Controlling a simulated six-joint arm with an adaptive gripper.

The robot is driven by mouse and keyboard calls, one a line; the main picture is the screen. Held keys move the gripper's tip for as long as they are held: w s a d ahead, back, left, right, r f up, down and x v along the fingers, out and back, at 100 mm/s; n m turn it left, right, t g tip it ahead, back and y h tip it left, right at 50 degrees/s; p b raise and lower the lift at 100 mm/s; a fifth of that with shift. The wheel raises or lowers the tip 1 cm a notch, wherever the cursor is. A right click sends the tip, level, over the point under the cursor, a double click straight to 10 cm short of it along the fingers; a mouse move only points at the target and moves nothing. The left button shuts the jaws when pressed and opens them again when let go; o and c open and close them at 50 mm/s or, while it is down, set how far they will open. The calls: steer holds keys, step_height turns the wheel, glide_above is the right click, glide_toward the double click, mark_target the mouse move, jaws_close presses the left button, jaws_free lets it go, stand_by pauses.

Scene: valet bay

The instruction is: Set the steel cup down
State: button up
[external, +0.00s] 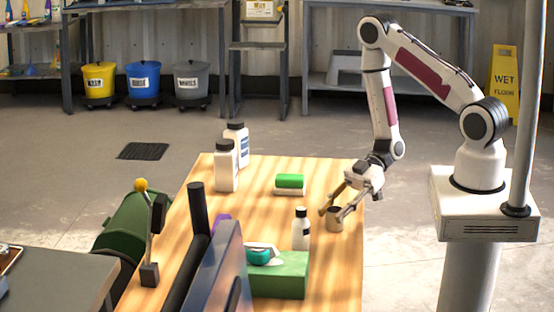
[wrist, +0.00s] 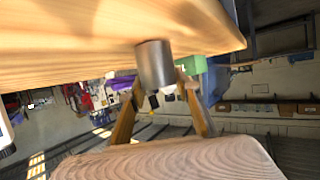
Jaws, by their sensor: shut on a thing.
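The steel cup (external: 334,219) is a small metal cylinder near the right edge of the wooden table (external: 345,270). My gripper (external: 334,211) reaches in from the right and is shut on the cup, with one finger on each side. In the wrist view the cup (wrist: 155,66) sits between the fingertips, with the table's wooden surface (wrist: 90,40) beyond it. The cup looks upright and is at or very near the tabletop; I cannot tell whether its base touches.
A white bottle with a black cap (external: 301,229) stands close left of the cup. A green box (external: 280,278) lies in front, a green-topped sponge (external: 290,184) behind, and two larger white bottles (external: 226,168) stand at the back left.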

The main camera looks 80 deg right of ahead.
steer(key=shift+f, duration=0.15)
steer(key=o, duration=1.1)
steer(key=v, duration=1.2)
steer(key=shift+s, duration=0.1)
stand_by(0.5)
steer(key=shift+d, duration=0.1)
